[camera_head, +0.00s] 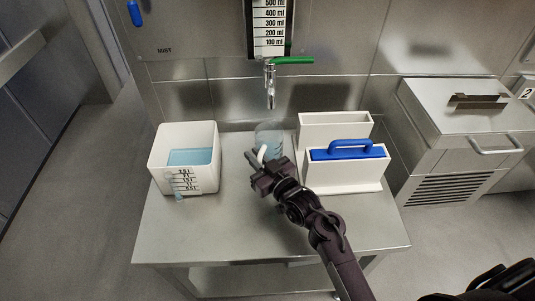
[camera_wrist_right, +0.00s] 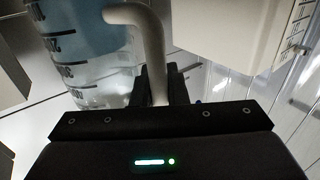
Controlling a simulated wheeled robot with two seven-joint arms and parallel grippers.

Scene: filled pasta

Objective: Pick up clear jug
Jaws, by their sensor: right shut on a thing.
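The clear jug (camera_head: 269,139) stands under the tap at the back middle of the steel table, partly hidden by my right gripper (camera_head: 262,163). In the right wrist view the jug (camera_wrist_right: 95,65) is see-through, with dark measuring marks and a bluish upper part. Its pale handle (camera_wrist_right: 155,45) runs down between the fingers of my right gripper (camera_wrist_right: 162,85). The gripper is shut on this handle. I cannot tell whether the jug's base touches the table. My left gripper is not in view.
A white container (camera_head: 211,185) with blue liquid stands left of the jug. White holders (camera_head: 362,178), one with a blue-handled block (camera_head: 345,150), stand to the right. The tap (camera_head: 270,85) hangs above. The table's front (camera_head: 230,235) is clear.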

